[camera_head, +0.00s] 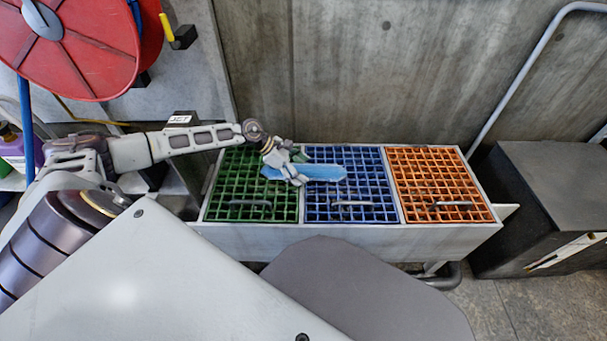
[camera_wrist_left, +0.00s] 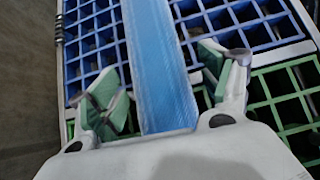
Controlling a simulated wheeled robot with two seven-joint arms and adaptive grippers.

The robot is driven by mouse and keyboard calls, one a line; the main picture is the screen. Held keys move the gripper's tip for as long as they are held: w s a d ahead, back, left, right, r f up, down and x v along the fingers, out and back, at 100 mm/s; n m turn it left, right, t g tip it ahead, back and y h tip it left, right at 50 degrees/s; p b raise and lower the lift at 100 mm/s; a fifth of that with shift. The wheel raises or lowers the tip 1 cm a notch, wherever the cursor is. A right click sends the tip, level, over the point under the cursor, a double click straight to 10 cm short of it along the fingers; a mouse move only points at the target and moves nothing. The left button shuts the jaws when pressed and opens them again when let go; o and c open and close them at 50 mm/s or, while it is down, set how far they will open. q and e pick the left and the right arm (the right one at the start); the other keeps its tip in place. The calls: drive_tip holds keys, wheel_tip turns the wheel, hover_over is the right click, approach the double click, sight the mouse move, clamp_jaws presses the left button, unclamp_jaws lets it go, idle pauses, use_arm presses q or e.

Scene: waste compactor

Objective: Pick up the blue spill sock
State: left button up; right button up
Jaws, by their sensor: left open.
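The blue spill sock (camera_head: 328,173) is a light blue, long flat strip. It lies across the blue grate (camera_head: 375,207), and one end reaches over the green grate (camera_head: 222,190) under my gripper. My left gripper (camera_head: 291,170) is over that end, near the border of the two grates. In the left wrist view, the sock (camera_wrist_left: 158,60) runs lengthwise between the two green-padded fingers of the open gripper (camera_wrist_left: 162,88). A gap shows on each side of it. The near end is hidden by the gripper body. My right gripper is not in view.
The grates and an orange grate (camera_head: 440,183) sit side by side in a grey trough (camera_head: 330,236), each with a metal handle. A concrete wall stands behind. A red hose reel (camera_head: 85,50) is upper left, and a dark cabinet (camera_head: 550,195) stands right.

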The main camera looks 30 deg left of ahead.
sight(301, 167)
use_arm(q)
drive_tip(key=shift+d, duration=0.1)
idle(0.4)
drive_tip(key=shift+w, duration=0.1)
drive_tip(key=c, duration=1.2)
drive_tip(key=shift+r, duration=0.4)
wheel_tip(301, 167, up, 8)
drive_tip(key=p, duration=0.3)
drive_tip(key=shift+f, duration=0.2)
drive_tip(key=shift+r, duration=0.8)
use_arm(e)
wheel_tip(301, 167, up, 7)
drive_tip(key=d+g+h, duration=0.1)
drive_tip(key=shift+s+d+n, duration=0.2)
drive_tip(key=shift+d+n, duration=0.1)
